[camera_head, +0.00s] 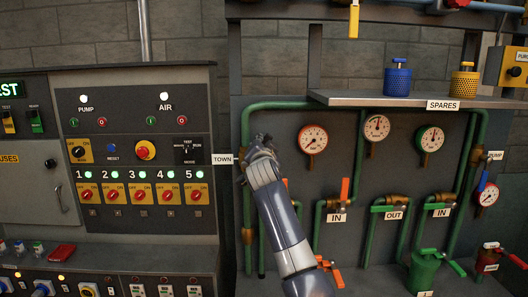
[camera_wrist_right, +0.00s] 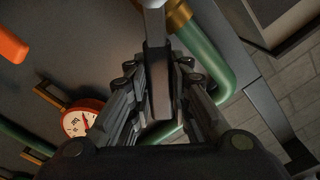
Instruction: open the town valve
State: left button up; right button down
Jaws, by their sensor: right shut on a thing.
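The TOWN label (camera_head: 223,159) is on the panel's left edge, beside a green pipe (camera_head: 246,205). My right gripper (camera_head: 258,148) is just right of the label, at the pipe, and covers most of the town valve there. In the right wrist view my right gripper (camera_wrist_right: 160,85) is shut on the town valve's lever (camera_wrist_right: 157,55), a narrow dark bar with a pale grey end at the top. A brass fitting (camera_wrist_right: 178,14) and the green pipe (camera_wrist_right: 212,62) are close beside the fingers. My left gripper is out of view.
Round gauges (camera_head: 313,139) hang right of my arm. An orange-handled IN valve (camera_head: 344,190) and a green-handled OUT valve (camera_head: 391,208) stand farther right. A SPARES shelf (camera_head: 375,96) juts out above. A switch cabinet (camera_head: 145,80) stands to the left.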

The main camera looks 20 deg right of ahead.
jog(key=n, duration=0.1)
jog(key=a+r+n, duration=0.1)
jog(key=a+n, duration=0.1)
jog(key=shift+w+a+r+n, duration=0.1)
jog(key=shift+w+r+n, duration=0.05)
jog(key=shift+w+n, duration=0.2)
jog(key=shift+w+a+r+n, duration=0.15)
jog(key=shift+a+n, duration=0.55)
jog(key=shift+n, duration=0.45)
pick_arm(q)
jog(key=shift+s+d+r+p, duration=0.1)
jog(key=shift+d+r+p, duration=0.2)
pick_arm(e)
jog(key=shift+w+a+n, duration=0.2)
jog(key=shift+a+n, duration=0.45)
jog(key=shift+n, duration=0.45)
jog(key=c, duration=1.4)
grip_release()
jog(key=shift+c, duration=0.2)
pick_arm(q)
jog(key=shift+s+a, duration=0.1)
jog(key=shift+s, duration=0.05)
pick_arm(e)
jog(key=v, duration=1.2)
